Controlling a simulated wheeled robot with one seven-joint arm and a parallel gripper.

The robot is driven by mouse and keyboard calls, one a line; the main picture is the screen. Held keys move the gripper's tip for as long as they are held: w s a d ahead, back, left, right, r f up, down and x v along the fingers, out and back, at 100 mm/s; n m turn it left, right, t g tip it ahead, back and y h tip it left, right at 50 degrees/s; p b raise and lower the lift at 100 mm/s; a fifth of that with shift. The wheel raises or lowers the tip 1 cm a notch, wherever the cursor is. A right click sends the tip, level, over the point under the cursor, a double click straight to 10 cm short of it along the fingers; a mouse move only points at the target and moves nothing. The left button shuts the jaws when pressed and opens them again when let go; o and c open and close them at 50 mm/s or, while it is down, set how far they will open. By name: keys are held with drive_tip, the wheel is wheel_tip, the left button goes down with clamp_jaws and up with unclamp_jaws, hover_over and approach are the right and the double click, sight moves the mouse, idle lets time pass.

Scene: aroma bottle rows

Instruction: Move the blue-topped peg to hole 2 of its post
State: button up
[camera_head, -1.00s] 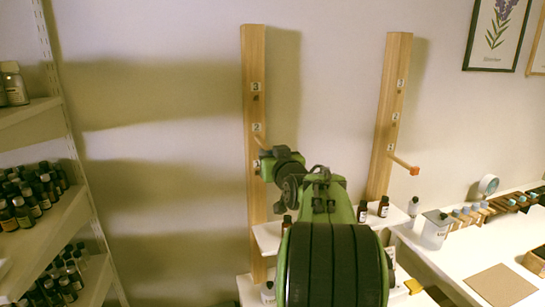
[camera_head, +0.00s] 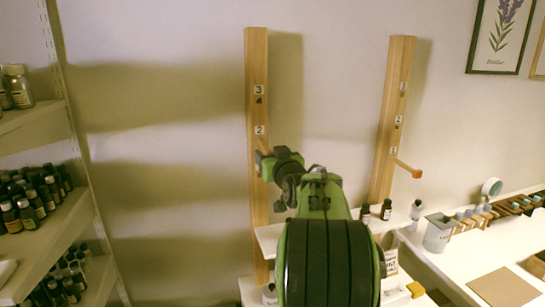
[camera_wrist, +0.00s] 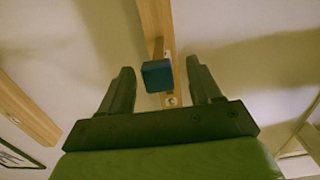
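The wooden left post (camera_head: 257,75) stands against the wall with labels 3 and 2 readable; its lower part is partly hidden by my arm. A peg (camera_head: 263,146) sticks out of this post just below label 2, its outer end hidden behind my gripper (camera_head: 270,165). In the wrist view, the blue-topped peg (camera_wrist: 157,75) stands out from the post (camera_wrist: 156,18) between the separated fingers of my gripper (camera_wrist: 160,80). Gaps show on both sides of the blue top, so the gripper is open around it and not closed on it. A small pale patch on the post is too small to read.
Small dark bottles (camera_head: 386,209) stand on a white shelf below. A bottle rack (camera_head: 35,240) is at the left. The wall between rack and post is clear.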

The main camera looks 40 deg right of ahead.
drive_tip(key=f+b+v, duration=0.1)
drive_tip(key=b+v, duration=0.3)
drive_tip(key=v, duration=1.1)
drive_tip(key=shift+s+a+r, duration=0.25)
drive_tip(key=shift+s+r, duration=0.1)
drive_tip(key=shift+r, duration=0.1)
